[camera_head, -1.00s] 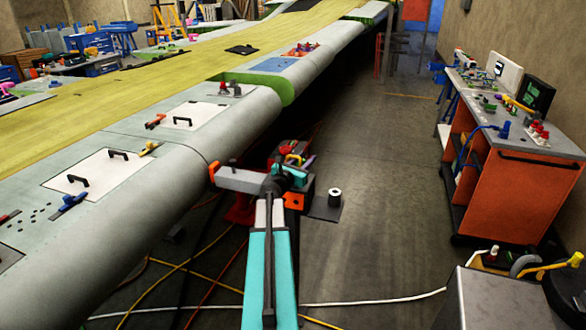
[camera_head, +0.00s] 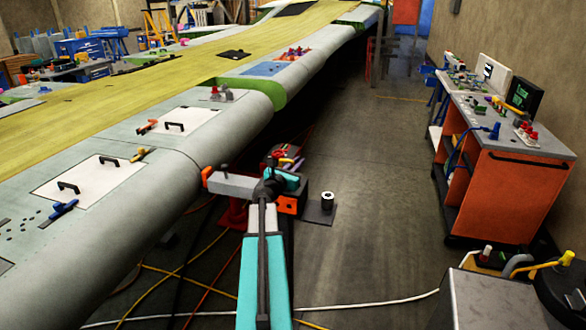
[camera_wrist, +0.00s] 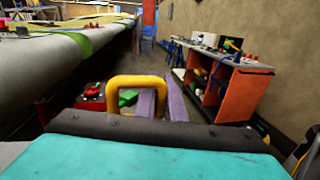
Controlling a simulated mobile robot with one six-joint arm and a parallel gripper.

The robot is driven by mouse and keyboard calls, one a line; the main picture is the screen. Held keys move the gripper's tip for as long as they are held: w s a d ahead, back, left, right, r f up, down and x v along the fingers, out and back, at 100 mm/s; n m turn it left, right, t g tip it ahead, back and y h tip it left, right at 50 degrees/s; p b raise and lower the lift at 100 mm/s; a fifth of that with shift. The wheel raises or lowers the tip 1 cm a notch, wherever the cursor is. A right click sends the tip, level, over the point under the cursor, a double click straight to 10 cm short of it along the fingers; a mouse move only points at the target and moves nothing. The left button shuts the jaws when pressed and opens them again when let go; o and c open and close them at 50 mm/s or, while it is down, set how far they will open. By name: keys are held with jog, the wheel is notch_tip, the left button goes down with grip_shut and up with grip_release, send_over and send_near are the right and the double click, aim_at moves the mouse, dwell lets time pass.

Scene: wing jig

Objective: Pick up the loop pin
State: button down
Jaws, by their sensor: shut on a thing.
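The loop pin (camera_wrist: 140,82) shows in the wrist view as a thick yellow loop just beyond the dark front edge of my wrist. My gripper (camera_wrist: 161,102) has two purple fingers, shut on the loop pin at the right side of the loop. The pin's lower part is hidden behind my wrist. In the head view my gripper (camera_head: 291,162) is small, beyond the teal and grey arm, beside the wing's edge. The yellow loop is hard to make out there.
The long wing (camera_head: 135,222) runs along the left, close to my arm. An orange workbench (camera_head: 510,200) stands at right, with a grey cabinet (camera_head: 490,300) nearer. A white roll (camera_head: 327,202) stands on a dark floor plate. Cables cross the floor. The central aisle (camera_head: 370,160) is clear.

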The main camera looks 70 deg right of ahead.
jog(key=shift+r, duration=0.15)
notch_tip(320, 180, up, 10)
jog(key=b, duration=0.1)
jog(key=shift+f, duration=0.2)
dwell(0.4)
dwell(0.5)
